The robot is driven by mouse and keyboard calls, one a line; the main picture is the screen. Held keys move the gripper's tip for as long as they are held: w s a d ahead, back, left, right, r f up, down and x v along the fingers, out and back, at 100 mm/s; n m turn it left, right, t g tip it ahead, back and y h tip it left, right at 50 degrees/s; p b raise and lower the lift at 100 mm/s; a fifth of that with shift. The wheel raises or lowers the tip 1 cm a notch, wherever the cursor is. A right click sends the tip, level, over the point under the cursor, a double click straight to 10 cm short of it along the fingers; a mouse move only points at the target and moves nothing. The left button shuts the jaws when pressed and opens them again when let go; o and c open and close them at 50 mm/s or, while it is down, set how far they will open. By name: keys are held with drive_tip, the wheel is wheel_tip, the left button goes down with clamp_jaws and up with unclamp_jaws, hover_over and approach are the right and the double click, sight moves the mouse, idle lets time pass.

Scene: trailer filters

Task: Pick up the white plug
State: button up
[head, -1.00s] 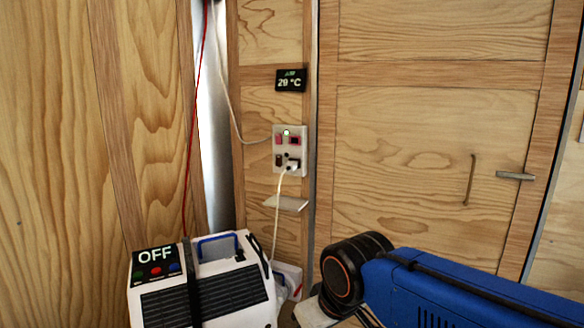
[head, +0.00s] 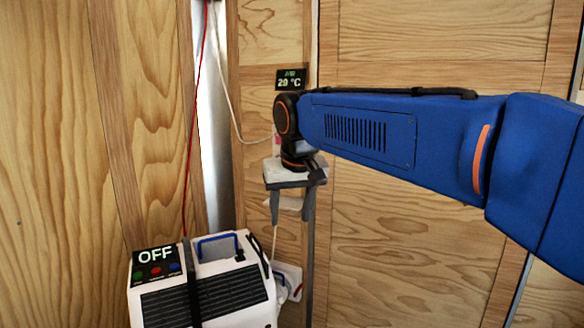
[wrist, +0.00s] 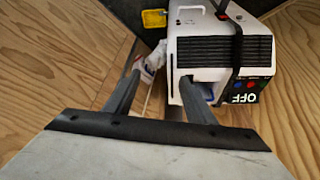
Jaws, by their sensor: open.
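The white plug sat in the wall socket panel a second ago; in the head view now my arm and gripper cover it, and I cannot make it out in the wrist view. My gripper (head: 290,220) points down in front of the wall, just below where the panel is. Its two fingers are apart with nothing held between them. In the wrist view the open fingers (wrist: 162,72) reach toward the white machine below.
A white machine (head: 205,302) with a display reading OFF stands below left. A temperature display (head: 291,80) hangs just above my wrist. A red cable (head: 190,150) hangs at left.

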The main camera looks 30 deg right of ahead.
drive_tip(key=w+d+r+m+g+h, duration=0.1)
drive_tip(key=w+d+r+m, duration=0.2)
drive_tip(key=w+d+r, duration=0.5)
drive_tip(key=w+d+r+m+h, duration=0.15)
drive_tip(key=w+r, duration=0.25)
drive_tip(key=w, duration=0.9)
drive_tip(key=w+d+r+m+g, duration=0.1)
drive_tip(key=w+d+r+m, duration=0.4)
drive_tip(key=w, duration=0.5)
drive_tip(key=shift+n, duration=0.65)
drive_tip(key=shift+w+d+r+x, duration=0.15)
drive_tip(key=shift+w+x, duration=0.1)
drive_tip(key=shift+x, duration=2.55)
drive_tip(key=shift+w+d+r+x, duration=0.1)
drive_tip(key=shift+w+d+x, duration=0.1)
drive_tip(key=shift+x, duration=2.55)
drive_tip(key=shift+w+d+r+x, duration=0.1)
drive_tip(key=shift+w+x, duration=0.15)
drive_tip(key=shift+x, duration=2.55)
drive_tip(key=c, duration=1.3)
